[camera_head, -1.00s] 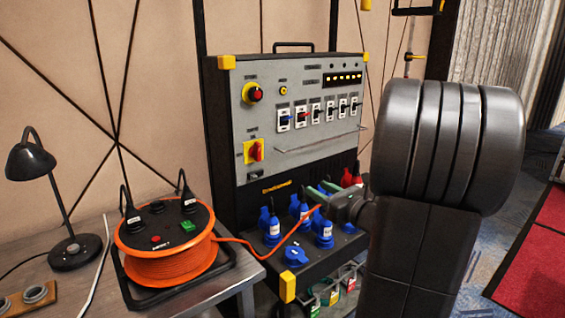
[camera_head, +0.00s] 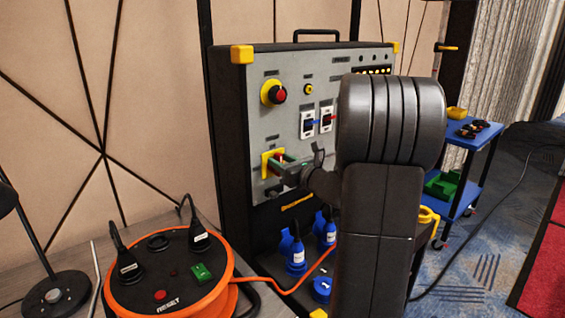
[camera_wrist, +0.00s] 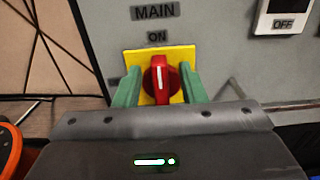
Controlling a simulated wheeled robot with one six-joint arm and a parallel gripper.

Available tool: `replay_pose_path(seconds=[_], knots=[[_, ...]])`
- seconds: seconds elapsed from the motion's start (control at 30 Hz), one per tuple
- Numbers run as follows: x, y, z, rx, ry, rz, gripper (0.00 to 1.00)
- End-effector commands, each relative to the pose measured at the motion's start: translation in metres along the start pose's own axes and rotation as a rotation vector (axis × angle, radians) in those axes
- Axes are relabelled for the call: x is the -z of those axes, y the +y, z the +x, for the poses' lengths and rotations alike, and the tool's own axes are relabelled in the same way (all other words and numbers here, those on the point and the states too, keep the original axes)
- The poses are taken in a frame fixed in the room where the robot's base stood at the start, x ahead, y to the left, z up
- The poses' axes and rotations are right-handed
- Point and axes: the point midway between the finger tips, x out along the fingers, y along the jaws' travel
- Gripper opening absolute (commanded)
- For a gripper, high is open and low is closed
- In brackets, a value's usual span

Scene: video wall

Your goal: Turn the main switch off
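The main switch is a red rotary knob (camera_wrist: 160,82) on a yellow plate (camera_wrist: 160,60), under labels MAIN and ON in the wrist view. Its white mark stands upright, toward ON. My gripper (camera_wrist: 160,88) has its two green fingers on either side of the knob, with a small gap visible on each side. In the head view my gripper (camera_head: 277,165) is at the yellow plate (camera_head: 266,157), and its fingers hide most of the knob.
The grey panel (camera_head: 262,122) carries a red and yellow emergency stop (camera_head: 275,93) above and breaker switches (camera_head: 308,122) to the right. Blue plugs (camera_head: 296,258) stand below. An orange cable reel (camera_head: 212,298) sits on the table at left.

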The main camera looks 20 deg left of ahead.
Motion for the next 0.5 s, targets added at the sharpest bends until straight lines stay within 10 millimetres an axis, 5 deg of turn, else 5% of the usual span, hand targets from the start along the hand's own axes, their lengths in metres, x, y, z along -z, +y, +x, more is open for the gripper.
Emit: replay_pose_path(seconds=[0.07, 0.27, 0.5], knots=[[0.0001, 0.0, -0.0001, 0.0, 0.0, 0.0, 0.37], [0.0002, 0.0, -0.0003, 0.0, 0.0, 0.0, 0.0], [0.0006, 0.0001, -0.0003, 0.0, 0.0, -0.002, 0.0]])
